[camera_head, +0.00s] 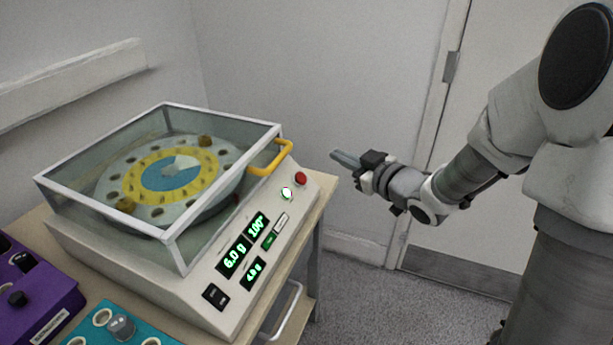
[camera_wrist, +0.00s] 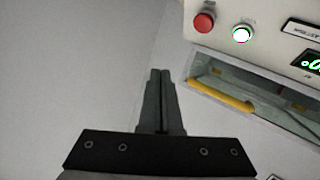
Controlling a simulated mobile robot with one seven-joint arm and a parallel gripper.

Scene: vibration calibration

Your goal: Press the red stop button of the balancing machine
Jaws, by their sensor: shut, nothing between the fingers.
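The balancing machine (camera_head: 205,292) is a cream box with a clear lidded cover over a round rotor disc (camera_head: 170,178). Its red stop button (camera_head: 300,178) is at the far right end of the sloped front panel, beside a lit white-green button (camera_head: 287,193). In the wrist view the red button (camera_wrist: 204,22) is at the top, with the lit button (camera_wrist: 241,33) to its right. My gripper (camera_head: 334,156) is shut and empty, to the right of the machine and apart from the red button. The closed fingers (camera_wrist: 160,75) also show in the wrist view.
A yellow handle (camera_head: 270,160) sticks out from the cover near the buttons. Green displays (camera_head: 234,257) and a black switch (camera_head: 215,296) are on the panel. A purple box (camera_head: 40,300) and a teal tray (camera_head: 125,325) stand at the lower left. A door (camera_head: 490,190) is behind my arm.

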